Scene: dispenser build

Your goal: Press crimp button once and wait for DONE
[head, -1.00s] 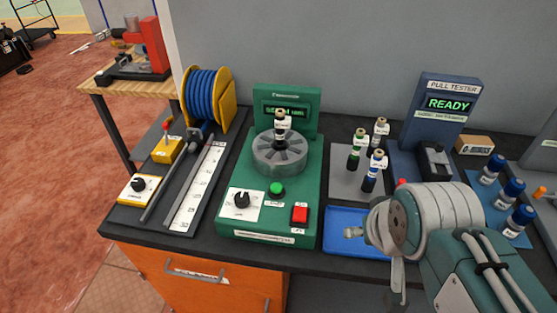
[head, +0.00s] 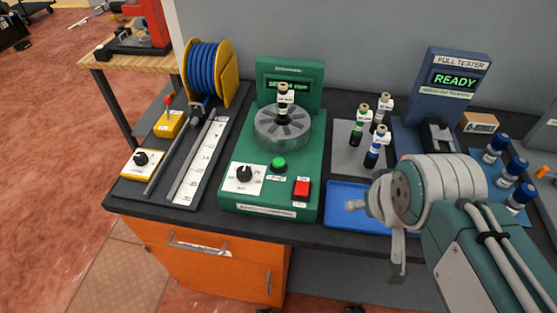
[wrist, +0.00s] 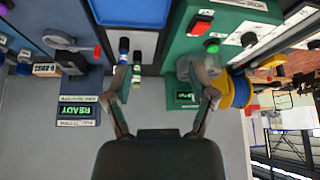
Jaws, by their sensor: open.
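The green crimp machine (head: 270,197) stands mid-bench with a lit green display (head: 286,86), its text too small to read surely. A round grey slotted disc (head: 282,128) sits on it, with a dark-and-white labelled bottle or tool (head: 284,102) upright at its middle. On its front are a green button (head: 279,165), a red button (head: 302,188) and a black knob (head: 244,174). The wrist view, upside down, also shows the green button (wrist: 212,45) and red button (wrist: 200,25). My gripper (wrist: 163,88) is open and empty, right of the machine, above the blue tray, apart from the buttons.
A blue tray (head: 340,217) lies right of the machine, with several labelled bottles on a grey mat (head: 343,150) behind it. A blue pull tester (head: 450,90) reads READY. A blue cable spool (head: 205,70) and a ruler strip (head: 196,165) are left. A wall stands behind.

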